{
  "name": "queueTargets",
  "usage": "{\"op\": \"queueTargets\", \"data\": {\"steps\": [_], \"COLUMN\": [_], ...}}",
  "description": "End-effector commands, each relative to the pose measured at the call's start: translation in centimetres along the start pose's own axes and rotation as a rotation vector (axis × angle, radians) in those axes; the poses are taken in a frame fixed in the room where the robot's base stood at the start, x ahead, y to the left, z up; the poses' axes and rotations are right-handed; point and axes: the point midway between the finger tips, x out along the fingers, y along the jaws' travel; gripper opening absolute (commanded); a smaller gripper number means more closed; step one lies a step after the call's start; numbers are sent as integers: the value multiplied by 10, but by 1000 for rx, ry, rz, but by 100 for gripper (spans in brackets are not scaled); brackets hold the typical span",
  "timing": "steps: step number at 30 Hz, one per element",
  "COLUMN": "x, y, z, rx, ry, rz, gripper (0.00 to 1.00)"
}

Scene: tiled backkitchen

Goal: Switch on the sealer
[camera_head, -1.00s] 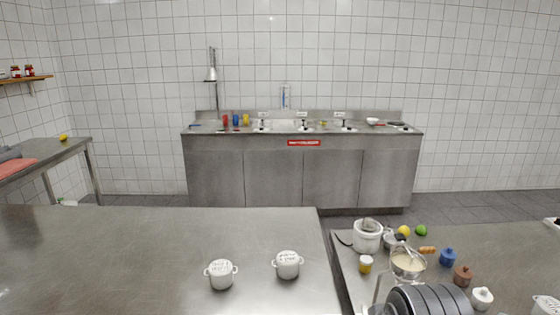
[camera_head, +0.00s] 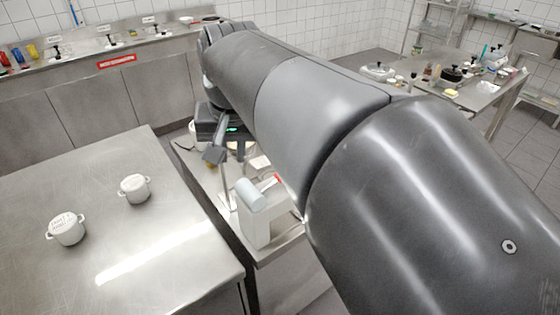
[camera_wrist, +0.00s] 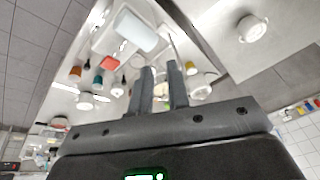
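A white device with a pale blue roll on its top, seemingly the sealer (camera_head: 254,222), stands near the front edge of the right-hand steel table in the head view. A small red part shows beside the roll. The device also shows at the upper left in the wrist view (camera_wrist: 107,38), where the red part (camera_wrist: 122,46) is small. My gripper (camera_wrist: 162,72) is open and empty, with a narrow gap between its fingers. It hangs over the table behind the sealer, apart from it. In the head view my arm hides much of the table.
A steel table (camera_head: 170,255) at the left holds two white lidded pots (camera_head: 66,229) (camera_head: 135,188), and a gap separates it from the sealer's table. Several jars and bowls lie below my gripper in the wrist view. A cluttered table (camera_head: 480,95) stands at the back right.

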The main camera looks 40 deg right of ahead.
Motion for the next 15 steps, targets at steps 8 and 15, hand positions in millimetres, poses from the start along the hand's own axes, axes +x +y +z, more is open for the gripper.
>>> {"op": "queueTargets", "data": {"steps": [8,15], "x": [12,30], "y": [38,86], "z": [-68,-120], "rx": [344,635], "ry": [-110,-199], "rz": [60,107], "gripper": [0,0]}}
